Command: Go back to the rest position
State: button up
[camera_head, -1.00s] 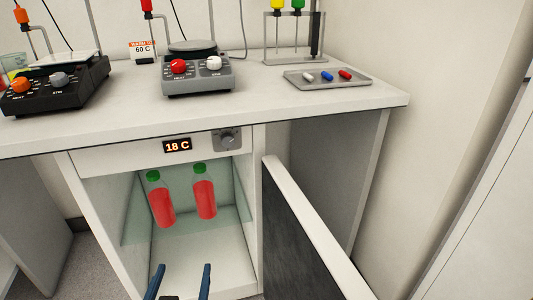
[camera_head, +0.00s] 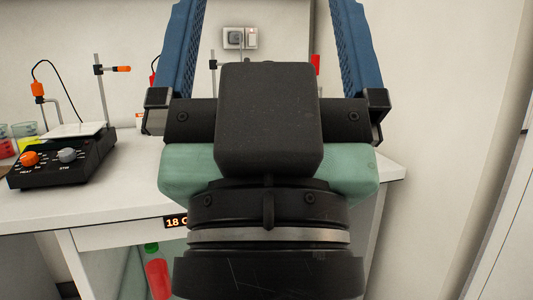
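My gripper (camera_head: 265,30) fills the middle of the head view, close to the camera and raised in front of the bench. Its two blue fingers point up and stand wide apart, with nothing between them. It is open and empty. One bottle of red juice with a green cap (camera_head: 157,272) shows at the bottom, inside the cabinet below the bench. My gripper and wrist hide the rest of the cabinet and much of the bench top.
A black hotplate stirrer (camera_head: 62,158) with an orange knob stands at the left of the white bench (camera_head: 60,205). Beakers (camera_head: 22,135) with coloured liquid sit at the far left. An 18 C display (camera_head: 176,221) is partly hidden. A wall socket (camera_head: 240,38) is behind.

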notch_tip(320, 180, up, 33)
jog(key=p, duration=3)
jog(key=shift+r+p, duration=0.2)
jog(key=shift+p, duration=0.2)
jog(key=shift+w+a, duration=0.1)
